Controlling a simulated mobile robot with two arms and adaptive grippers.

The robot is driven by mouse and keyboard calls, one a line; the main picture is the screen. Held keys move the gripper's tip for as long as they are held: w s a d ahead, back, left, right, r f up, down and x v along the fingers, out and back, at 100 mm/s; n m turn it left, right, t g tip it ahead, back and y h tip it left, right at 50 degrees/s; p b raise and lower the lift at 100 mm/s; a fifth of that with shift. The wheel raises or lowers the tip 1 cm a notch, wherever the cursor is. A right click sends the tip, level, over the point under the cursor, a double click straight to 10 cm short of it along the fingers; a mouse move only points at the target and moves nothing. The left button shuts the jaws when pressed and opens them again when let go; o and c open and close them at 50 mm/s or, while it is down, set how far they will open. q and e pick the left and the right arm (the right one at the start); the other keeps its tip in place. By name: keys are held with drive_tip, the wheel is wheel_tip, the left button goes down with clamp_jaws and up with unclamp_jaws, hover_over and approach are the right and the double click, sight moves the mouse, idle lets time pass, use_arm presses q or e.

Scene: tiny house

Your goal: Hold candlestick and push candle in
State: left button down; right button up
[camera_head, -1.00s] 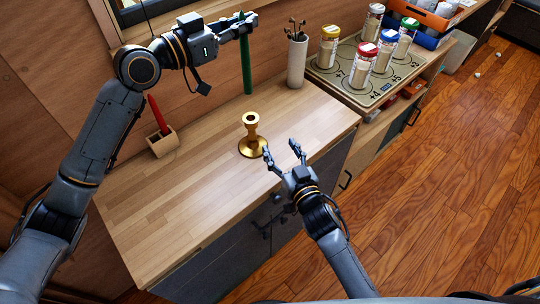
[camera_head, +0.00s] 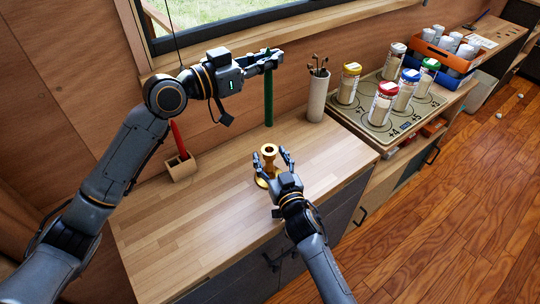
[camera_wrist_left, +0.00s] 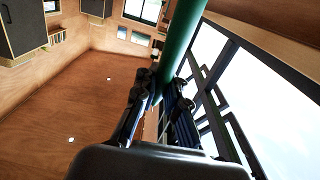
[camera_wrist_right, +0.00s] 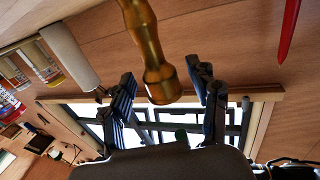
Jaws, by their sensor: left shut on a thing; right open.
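A brass candlestick (camera_head: 269,157) stands upright on the wooden counter (camera_head: 215,205). My right gripper (camera_head: 274,166) is open with its fingers on either side of the candlestick; in the right wrist view the candlestick (camera_wrist_right: 151,50) shows between the spread fingers (camera_wrist_right: 168,92). I cannot tell whether they touch it. My left gripper (camera_head: 272,60) is shut on the green candle (camera_head: 269,99), near its top, and holds it upright above the counter, behind the candlestick. The candle (camera_wrist_left: 181,40) also shows between the fingers in the left wrist view.
A red candle (camera_head: 179,139) stands in a small wooden holder (camera_head: 181,168) at the back left. A beige cylinder with sticks (camera_head: 317,97) stands behind right. Several spice jars (camera_head: 383,102) stand on a board to the right. The counter's front left is clear.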

sight(267, 93)
drive_tip(key=shift+w+a, duration=0.2)
drive_tip(key=shift+w, duration=0.2)
drive_tip(key=shift+c, duration=0.3)
clamp_jaws()
use_arm(q)
wheel_tip(267, 93, down, 4)
drive_tip(key=n+t+y, duration=0.3)
drive_tip(key=t, duration=0.1)
drive_tip(key=shift+y, duration=0.3)
drive_tip(key=shift+f, duration=1.85)
